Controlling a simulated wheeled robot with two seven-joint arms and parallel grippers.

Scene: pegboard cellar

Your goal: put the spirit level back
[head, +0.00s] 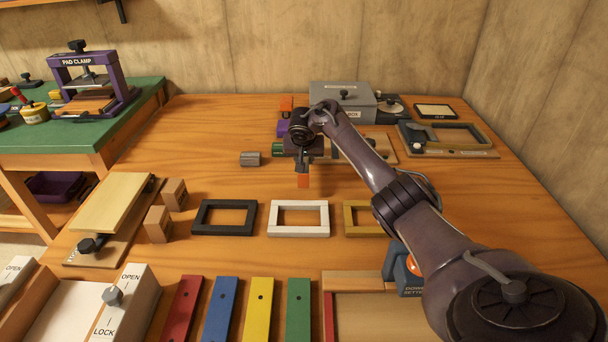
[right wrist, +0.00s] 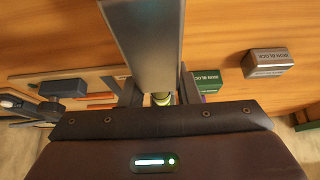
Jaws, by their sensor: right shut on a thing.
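The spirit level (right wrist: 146,45) is a long grey bar with a yellow-green vial near my fingers in the right wrist view. My right gripper (right wrist: 160,98) is shut on it, and the bar stretches away from the fingers toward the top of that view. In the head view my right gripper (head: 304,160) is above the middle of the wooden bench, and an orange end of the held level (head: 303,181) shows just below it. The rest of the level is mostly hidden by the gripper there. My left gripper is not in view.
A grey iron block (head: 250,159) lies left of my gripper. Black (head: 197,218), white (head: 273,218) and ochre (head: 349,218) frames lie in front. A grey box (head: 343,95) stands behind, and a tray-like fixture (head: 487,153) lies at the right. Coloured bars line the front.

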